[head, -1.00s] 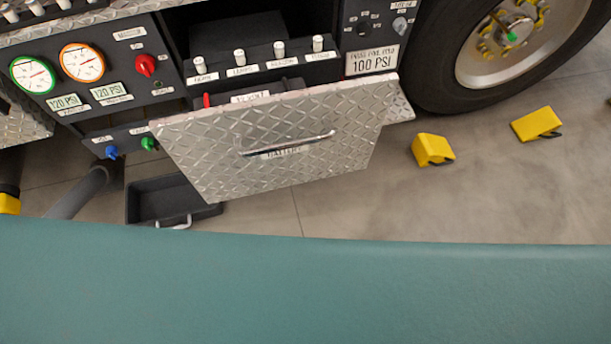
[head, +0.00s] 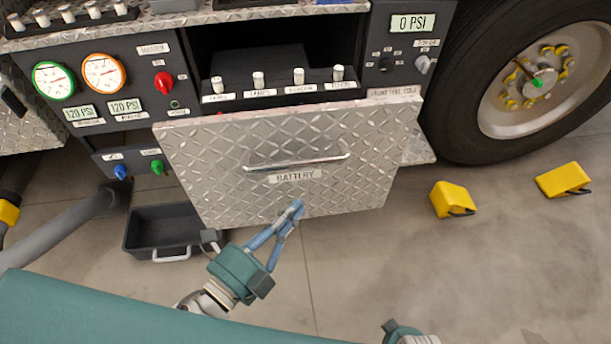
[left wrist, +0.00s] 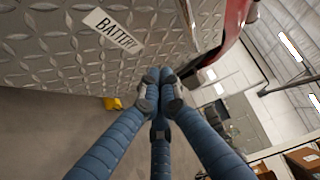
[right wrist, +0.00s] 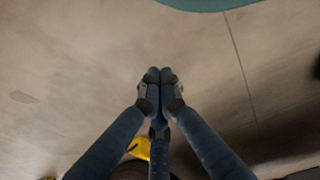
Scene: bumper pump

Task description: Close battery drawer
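The battery drawer (head: 225,165) has a diamond-plate front with a bar handle (head: 297,162) and a BATTERY label. Its front stands out from the truck panel, so the drawer is open; its inside is almost fully hidden. My left gripper (head: 296,207) is at the lower edge of the front, below the label. In the left wrist view its fingertips (left wrist: 159,88) are together and empty, close to the plate; contact cannot be told. My right gripper's fingertips (right wrist: 160,88) are together and empty over bare floor. In the head view only its wrist shows at the bottom edge.
A black bin (head: 165,228) sits on the floor left of my left gripper. A grey hose (head: 65,230) runs beside it. The wheel (head: 535,85) and yellow chocks (head: 453,199) are on the right. Floor between drawer and chocks is clear.

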